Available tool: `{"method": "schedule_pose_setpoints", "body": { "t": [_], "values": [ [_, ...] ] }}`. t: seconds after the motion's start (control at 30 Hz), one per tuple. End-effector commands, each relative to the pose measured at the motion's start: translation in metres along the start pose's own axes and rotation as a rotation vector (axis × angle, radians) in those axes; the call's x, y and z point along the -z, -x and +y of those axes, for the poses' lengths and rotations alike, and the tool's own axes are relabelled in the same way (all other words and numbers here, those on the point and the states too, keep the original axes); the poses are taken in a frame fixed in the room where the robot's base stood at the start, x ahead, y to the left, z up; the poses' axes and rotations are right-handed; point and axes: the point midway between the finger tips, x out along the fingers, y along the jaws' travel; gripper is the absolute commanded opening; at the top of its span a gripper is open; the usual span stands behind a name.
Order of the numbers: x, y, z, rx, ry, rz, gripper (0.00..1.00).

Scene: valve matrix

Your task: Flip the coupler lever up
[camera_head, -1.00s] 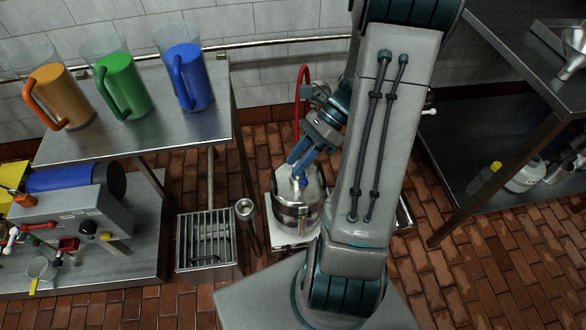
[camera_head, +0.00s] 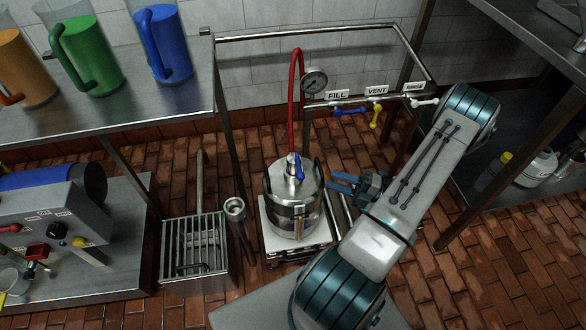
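A steel keg (camera_head: 294,212) stands upright on a low pale platform. The coupler on its top carries a small blue lever (camera_head: 299,168) and joins a red hose. The lever lies along the camera-facing side of the coupler; its exact tilt is hard to tell. My gripper (camera_head: 335,182) is to the right of the keg, apart from the lever. Its two blue fingers point left with a gap between them, and nothing shows in it.
A gauge (camera_head: 314,80) and FILL, VENT and a third labelled valve sit on the pipe behind. A blue valve handle (camera_head: 350,111) and a yellow one (camera_head: 376,116) show there. Jugs rest on the left table.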

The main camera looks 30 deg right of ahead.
Motion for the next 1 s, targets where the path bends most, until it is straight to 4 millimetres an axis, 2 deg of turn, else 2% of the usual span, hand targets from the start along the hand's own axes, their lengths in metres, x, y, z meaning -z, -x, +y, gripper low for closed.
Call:
{"method": "schedule_pose_setpoints", "body": {
  "t": [0.17,0.4,0.6,0.8,1.0],
  "values": [
    [0.001,-0.029,0.0,0.0,0.0,0.006,0.32],
    [0.002,-0.081,-0.001,0.002,0.002,0.007,0.32],
    [0.001,-0.115,-0.001,0.002,0.003,0.005,0.32],
    [0.001,-0.131,0.0,0.003,0.004,0.004,0.32],
    [0.001,-0.133,0.001,0.003,0.004,0.003,0.32]
  ]
}}
